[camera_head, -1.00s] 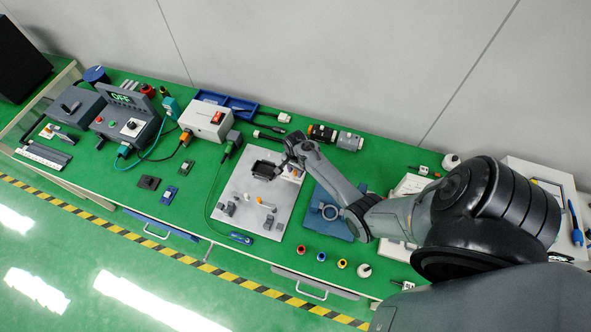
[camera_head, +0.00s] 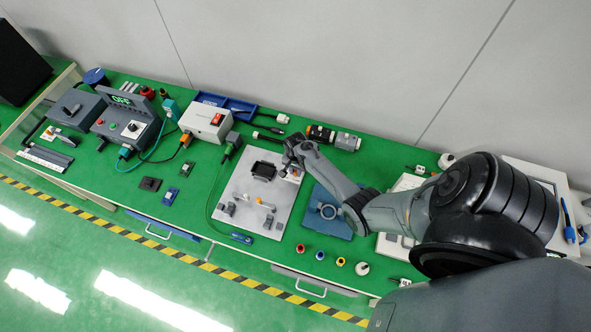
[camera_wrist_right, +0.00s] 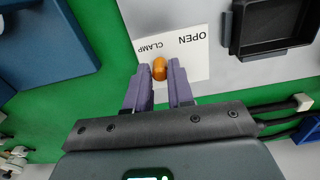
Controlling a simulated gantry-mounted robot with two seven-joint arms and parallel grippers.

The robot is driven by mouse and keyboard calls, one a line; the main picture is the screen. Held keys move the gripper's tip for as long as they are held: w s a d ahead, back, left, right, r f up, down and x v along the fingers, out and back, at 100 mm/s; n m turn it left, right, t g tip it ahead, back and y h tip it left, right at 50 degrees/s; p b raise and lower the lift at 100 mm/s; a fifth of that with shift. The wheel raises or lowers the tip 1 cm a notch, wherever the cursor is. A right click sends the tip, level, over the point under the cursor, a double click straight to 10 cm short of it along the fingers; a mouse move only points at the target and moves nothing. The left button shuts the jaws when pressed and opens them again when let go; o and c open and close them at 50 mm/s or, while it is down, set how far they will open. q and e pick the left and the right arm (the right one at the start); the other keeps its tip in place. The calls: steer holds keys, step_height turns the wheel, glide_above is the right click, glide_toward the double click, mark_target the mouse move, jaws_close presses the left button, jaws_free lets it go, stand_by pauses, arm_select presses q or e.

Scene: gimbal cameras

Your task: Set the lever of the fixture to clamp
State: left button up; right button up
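The fixture is a light grey plate (camera_head: 237,184) on the green bench, with a dark square pocket (camera_head: 263,170) near its far edge. My right gripper (camera_head: 291,166) is over the plate's far right corner. In the right wrist view, the lever's orange knob (camera_wrist_right: 159,68) sits between the two purple fingertips of my right gripper (camera_wrist_right: 160,72). The knob is beside the word CLAMP on the white label (camera_wrist_right: 188,57); OPEN is farther to the right. The lever's shaft is hidden. My left gripper is not in view.
The dark pocket (camera_wrist_right: 236,30) is right of the label in the wrist view. A blue block (camera_head: 328,217) lies right of the plate. A white power box (camera_head: 205,119) and a blue tray (camera_head: 237,103) stand to the left and behind. Small coloured parts lie in front.

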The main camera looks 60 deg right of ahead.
steer(key=o, duration=0.3)
steer(key=shift+o, duration=0.2)
steer(key=shift+r, duration=0.55)
step_height(320, 180, up, 10)
steer(key=p, duration=0.1)
steer(key=shift+f, duration=0.15)
steer(key=shift+s, duration=0.1)
